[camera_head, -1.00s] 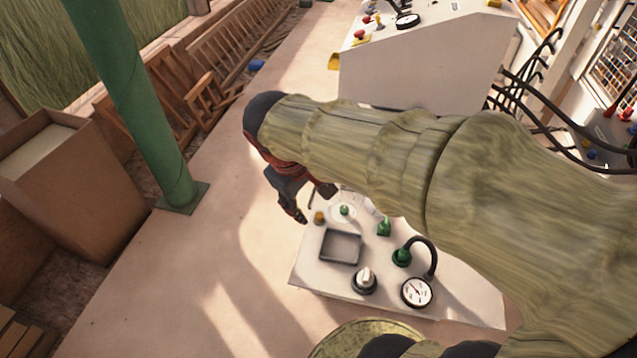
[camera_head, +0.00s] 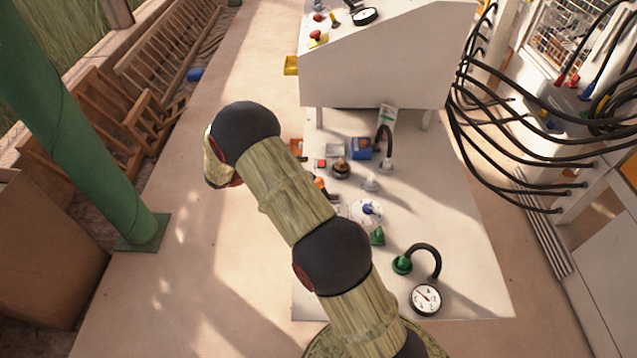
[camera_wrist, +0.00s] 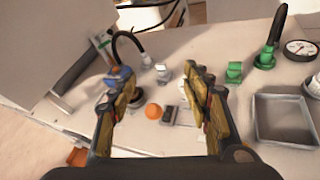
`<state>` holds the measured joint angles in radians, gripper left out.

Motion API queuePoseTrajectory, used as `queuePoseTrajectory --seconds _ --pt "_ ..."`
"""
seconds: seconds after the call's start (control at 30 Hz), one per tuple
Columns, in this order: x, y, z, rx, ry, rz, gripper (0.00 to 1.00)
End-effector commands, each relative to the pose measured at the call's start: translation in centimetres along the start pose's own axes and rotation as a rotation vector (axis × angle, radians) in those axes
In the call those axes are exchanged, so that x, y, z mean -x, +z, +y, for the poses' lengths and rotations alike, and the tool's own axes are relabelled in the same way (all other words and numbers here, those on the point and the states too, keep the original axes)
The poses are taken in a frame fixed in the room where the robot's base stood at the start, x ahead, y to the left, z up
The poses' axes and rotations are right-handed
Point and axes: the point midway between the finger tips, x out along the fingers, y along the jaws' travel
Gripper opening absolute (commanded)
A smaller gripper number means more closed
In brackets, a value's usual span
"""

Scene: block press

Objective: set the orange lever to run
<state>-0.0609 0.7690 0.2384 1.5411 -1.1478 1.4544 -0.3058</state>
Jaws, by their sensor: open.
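The orange lever's round knob (camera_wrist: 154,111) shows in the wrist view between my fingers, lower in the picture than the fingertips, beside a small dark plate. In the head view a bit of orange (camera_head: 319,183), likely the same knob, shows just right of my arm on the white panel. The lever's shaft and setting are too hidden to read. My gripper (camera_wrist: 160,78) is open, its two fingers apart over the panel with nothing held. I cannot tell its height above the knob. In the head view my gripper is hidden behind my arm.
A blue block (camera_head: 361,148) and black hose (camera_head: 384,140) stand behind the knob. A green fitting (camera_head: 402,265) and gauge (camera_head: 426,299) sit at the front, with a grey tray (camera_wrist: 258,122) nearby. A white cabinet (camera_head: 385,60) rises behind. A green post (camera_head: 90,150) stands left.

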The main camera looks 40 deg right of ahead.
Motion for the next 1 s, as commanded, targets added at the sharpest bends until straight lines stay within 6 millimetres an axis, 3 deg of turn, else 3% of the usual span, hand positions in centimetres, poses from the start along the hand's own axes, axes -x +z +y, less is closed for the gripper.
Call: queuePoseTrajectory --seconds 0.03,0.2,0.4,0.6,1.0 --pt "-0.9 -2.4 0.1 0.05 0.026 -0.043 0.49" --pt "-3.1 -8.5 0.6 0.183 0.123 -0.17 0.49" --pt "-4.7 -13.4 0.3 0.284 0.206 -0.269 0.49" --pt "-5.5 -15.1 0.1 0.319 0.237 -0.305 0.49" --pt "-10.6 -13.8 1.5 0.32 0.235 -0.306 0.49"
